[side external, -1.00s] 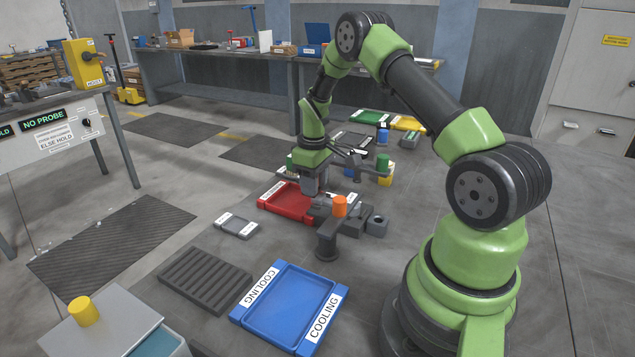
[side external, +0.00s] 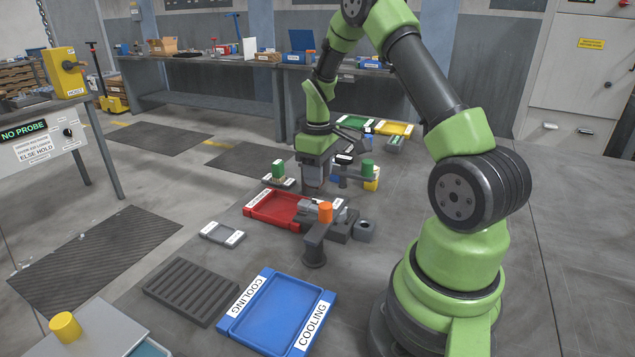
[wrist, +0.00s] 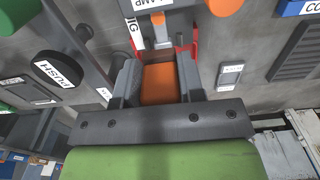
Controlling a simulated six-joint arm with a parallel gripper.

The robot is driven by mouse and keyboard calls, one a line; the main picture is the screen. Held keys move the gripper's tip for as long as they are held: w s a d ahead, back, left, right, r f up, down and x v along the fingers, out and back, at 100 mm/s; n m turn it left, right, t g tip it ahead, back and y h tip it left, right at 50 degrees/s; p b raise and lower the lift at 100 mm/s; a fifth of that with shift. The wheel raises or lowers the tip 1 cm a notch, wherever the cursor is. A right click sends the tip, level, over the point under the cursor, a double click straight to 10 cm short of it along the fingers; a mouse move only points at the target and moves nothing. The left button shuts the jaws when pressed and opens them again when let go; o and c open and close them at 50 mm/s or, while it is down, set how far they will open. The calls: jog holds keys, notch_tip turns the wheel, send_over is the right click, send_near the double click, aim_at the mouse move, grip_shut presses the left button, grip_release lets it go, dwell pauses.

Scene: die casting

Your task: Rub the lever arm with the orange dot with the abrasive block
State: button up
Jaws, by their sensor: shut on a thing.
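My gripper (side external: 313,184) points down beyond the red tray's far right corner. In the wrist view its fingers (wrist: 159,80) are shut on an orange-brown block (wrist: 159,84), which looks like the abrasive block. The side view does not show this block clearly. A grey jig with a clamp (side external: 340,226) stands just right of the red tray, with a grey part (side external: 309,206) at its left end. I cannot tell whether that part is the lever arm; no orange dot shows on it. The labelled jig top (wrist: 148,28) lies ahead of the fingers in the wrist view.
The red tray (side external: 260,216), blue cooling tray (side external: 240,325) and ribbed dark rack (side external: 188,290) lie nearby. Green-topped posts (side external: 367,169) stand behind. Floor at right is clear.

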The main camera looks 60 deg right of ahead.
jog(key=shift+r, duration=1.45)
